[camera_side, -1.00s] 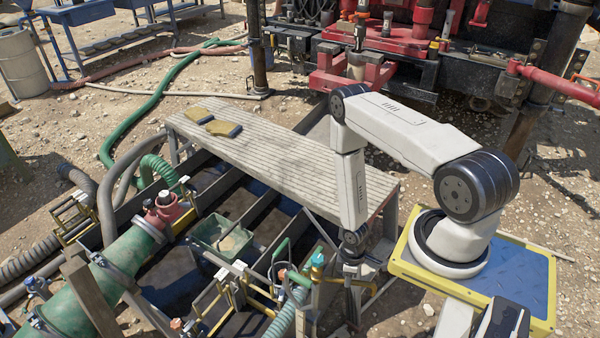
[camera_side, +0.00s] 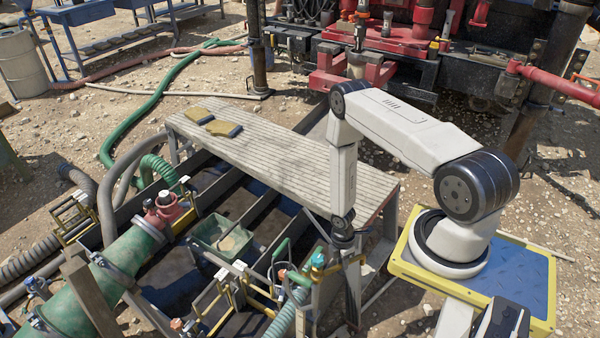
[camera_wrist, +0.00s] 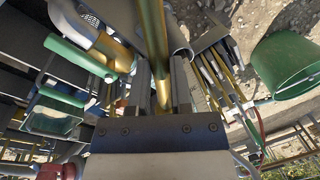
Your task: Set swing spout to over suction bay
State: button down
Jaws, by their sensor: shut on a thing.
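The swing spout (camera_wrist: 153,30) is a yellow-brass pipe that runs between my fingers in the wrist view. My gripper (camera_wrist: 160,88) is shut on it. In the side view, the spout (camera_side: 334,266) is a thin yellow pipe at the tank's right end, beside a teal fitting (camera_side: 318,260). My gripper (camera_side: 351,272) hangs down at the spout's right part, and its fingertips are hard to make out. The mud tank's dark compartments (camera_side: 195,278) lie to the left, split by beams. I cannot tell which one is the suction bay.
A green box (camera_side: 222,238), a large green pipe (camera_side: 110,275) and several yellow-handled fittings stand on the tank. In the wrist view, a green bucket (camera_wrist: 285,65) is at right.

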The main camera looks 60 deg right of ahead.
jog(key=w+a+n+h, duration=0.2)
jog(key=w+a+n, duration=0.2)
jog(key=w+n, duration=0.9)
jog(key=shift+a+n+t, duration=0.2)
jog(key=shift+n+t, duration=0.2)
jog(key=shift+n, duration=2.7)
jog(key=c, duration=0.5)
grip_release()
jog(key=shift+c, duration=0.2)
jog(key=shift+r, duration=0.15)
